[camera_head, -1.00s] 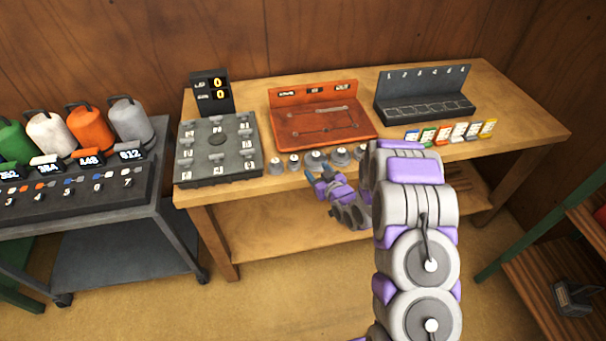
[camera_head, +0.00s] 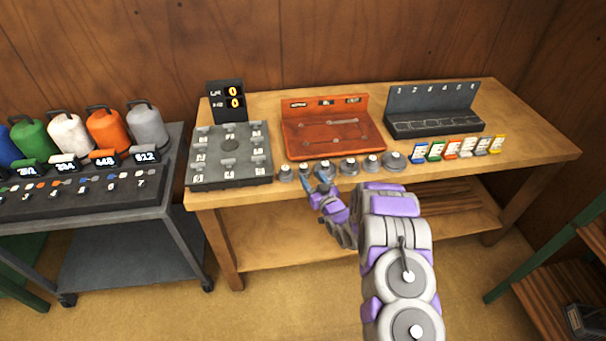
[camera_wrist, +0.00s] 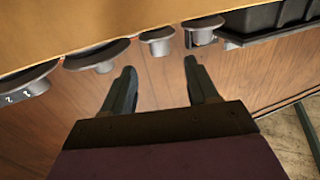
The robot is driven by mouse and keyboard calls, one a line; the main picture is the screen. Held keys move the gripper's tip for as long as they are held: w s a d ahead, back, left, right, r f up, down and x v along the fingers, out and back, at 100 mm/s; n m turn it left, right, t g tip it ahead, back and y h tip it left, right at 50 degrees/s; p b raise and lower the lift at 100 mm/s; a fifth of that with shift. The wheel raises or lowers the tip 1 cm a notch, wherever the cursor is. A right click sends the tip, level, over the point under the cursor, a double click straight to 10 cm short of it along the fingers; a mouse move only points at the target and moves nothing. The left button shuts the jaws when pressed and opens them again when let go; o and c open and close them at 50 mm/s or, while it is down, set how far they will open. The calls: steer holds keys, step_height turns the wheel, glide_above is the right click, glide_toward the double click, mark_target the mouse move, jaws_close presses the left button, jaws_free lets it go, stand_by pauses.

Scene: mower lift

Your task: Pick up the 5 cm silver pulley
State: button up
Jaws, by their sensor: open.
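Several silver-grey pulleys stand in a row along the front edge of the wooden table. In the head view they run from a small left one (camera_head: 285,173) to a wide right one (camera_head: 394,161). I cannot tell which is the 5 cm one. My gripper (camera_head: 315,184) is open and empty in front of the row's left part. In the wrist view the picture is turned over, and my gripper (camera_wrist: 158,88) has its fingers apart. A small pulley (camera_wrist: 157,39) lies beyond the gap between the tips, untouched. Wider pulleys (camera_wrist: 97,55) are to its left, another small one (camera_wrist: 203,30) to its right.
A dark numbered board (camera_head: 230,172) sits left of the row, close to the leftmost pulley. An orange tray (camera_head: 330,145) is behind the row, and coloured cards (camera_head: 455,149) are to its right. A grey cart (camera_head: 170,225) stands left of the table.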

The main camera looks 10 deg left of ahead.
mark_target(305, 168)
steer(key=shift+x, duration=1.35)
steer(key=shift+b+x, duration=0.85)
steer(key=shift+x, duration=1.45)
steer(key=shift+w+a+f, duration=0.1)
steer(key=shift+w+a, duration=0.15)
steer(key=c, duration=1)
steer(key=shift+c, duration=0.2)
